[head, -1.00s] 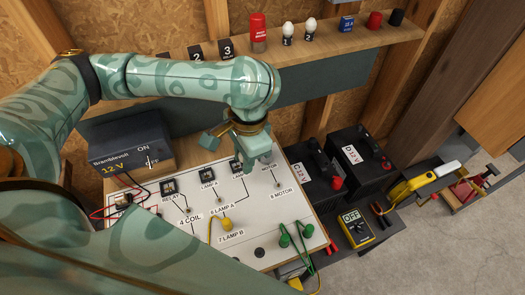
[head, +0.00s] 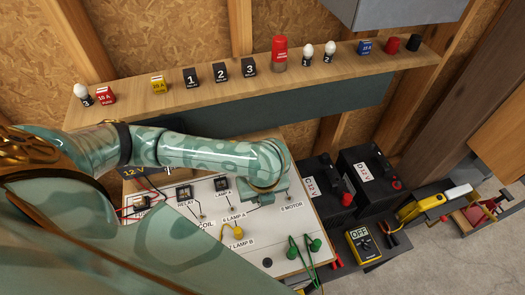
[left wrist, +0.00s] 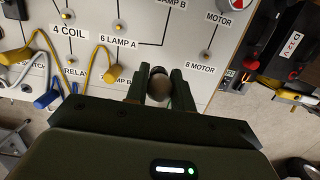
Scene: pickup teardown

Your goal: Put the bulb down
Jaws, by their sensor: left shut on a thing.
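My left gripper (head: 265,192) is over the upper right part of the white test board (head: 290,238), near the lamp sockets and the motor label. In the left wrist view its two fingers (left wrist: 158,84) are shut on a small round bulb (left wrist: 158,88), which looks greyish brown in shadow. The bulb's lower end and any contact with the board are hidden. In the head view the arm and gripper cover the held bulb. My right gripper is not in view.
A wooden shelf (head: 215,86) behind the board bears white bulbs (head: 308,52), black relays (head: 221,72), fuses and a red beacon (head: 279,52). Batteries (head: 367,177) and a yellow meter (head: 362,242) stand at right. Yellow (head: 231,232) and green leads (head: 315,245) lie on the board.

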